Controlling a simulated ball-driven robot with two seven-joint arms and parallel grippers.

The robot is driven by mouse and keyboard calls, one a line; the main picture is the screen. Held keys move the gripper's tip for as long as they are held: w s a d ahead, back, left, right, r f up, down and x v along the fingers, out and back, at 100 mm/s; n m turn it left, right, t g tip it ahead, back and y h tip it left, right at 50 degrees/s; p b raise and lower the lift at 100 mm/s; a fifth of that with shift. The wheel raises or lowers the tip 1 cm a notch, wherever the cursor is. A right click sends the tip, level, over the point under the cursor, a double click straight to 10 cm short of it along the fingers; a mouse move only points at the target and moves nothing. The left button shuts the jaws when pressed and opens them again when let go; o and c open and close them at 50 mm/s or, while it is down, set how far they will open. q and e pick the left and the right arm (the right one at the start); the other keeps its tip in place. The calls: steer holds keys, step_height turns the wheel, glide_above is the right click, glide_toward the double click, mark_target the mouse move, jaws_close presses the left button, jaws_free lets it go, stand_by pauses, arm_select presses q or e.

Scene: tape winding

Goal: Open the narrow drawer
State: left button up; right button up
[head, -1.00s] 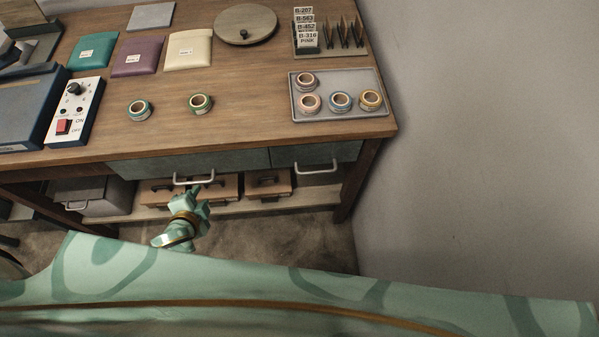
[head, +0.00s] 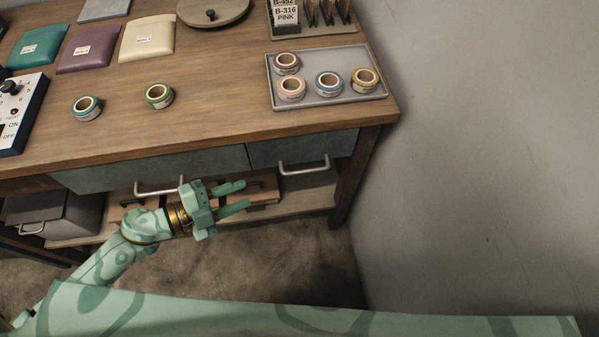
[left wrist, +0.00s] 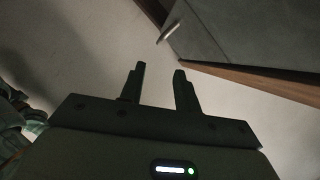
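The narrow drawer (head: 330,147) is the right-hand one under the table top, with a grey front and a pale bar handle (head: 304,167). It looks shut. My left gripper (head: 243,196) is open and empty, below and left of that handle and apart from it, its fingers pointing right. In the left wrist view its two fingers (left wrist: 158,88) are spread with nothing between them. A grey drawer front (left wrist: 235,35) with a handle (left wrist: 170,30) shows beyond them at upper right. My right gripper is not in view.
The wide drawer (head: 150,168) with its own handle (head: 158,190) is left of the narrow one. Boxes stand on the lower shelf (head: 300,198). A table leg (head: 352,185) and a grey wall (head: 480,150) bound the right side. A tray (head: 326,98) holds several tape rolls.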

mark_target(300, 173)
arm_select(q)
steer(key=b+x, duration=0.2)
steer(key=x, duration=1.4)
steer(key=shift+d+r+b, duration=0.1)
steer(key=shift+r+b, duration=0.05)
steer(key=shift+b, duration=0.25)
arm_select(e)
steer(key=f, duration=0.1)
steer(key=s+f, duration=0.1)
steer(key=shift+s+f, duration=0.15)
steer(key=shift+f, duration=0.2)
arm_select(q)
jaws_close()
